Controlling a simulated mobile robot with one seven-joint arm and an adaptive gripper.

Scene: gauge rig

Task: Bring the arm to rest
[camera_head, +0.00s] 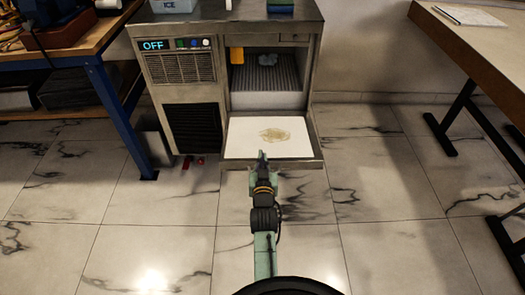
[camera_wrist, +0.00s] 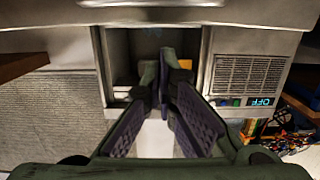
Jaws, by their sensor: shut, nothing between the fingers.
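My gripper (camera_head: 262,157) is shut and empty. In the head view my green arm reaches forward from the bottom middle, and the fingertips show against the front edge of the ice machine's lowered door (camera_head: 300,140). In the wrist view the two fingers (camera_wrist: 163,85) come together in front of the machine's opening, and that picture is upside down. Whether the fingers touch the door cannot be told.
The ice machine (camera_head: 183,98) has a display reading OFF (camera_head: 153,45). Its bay (camera_head: 268,75) is open. A blue-legged workbench (camera_head: 115,110) stands left, a table (camera_head: 485,50) right. The tiled floor (camera_head: 385,200) between is clear.

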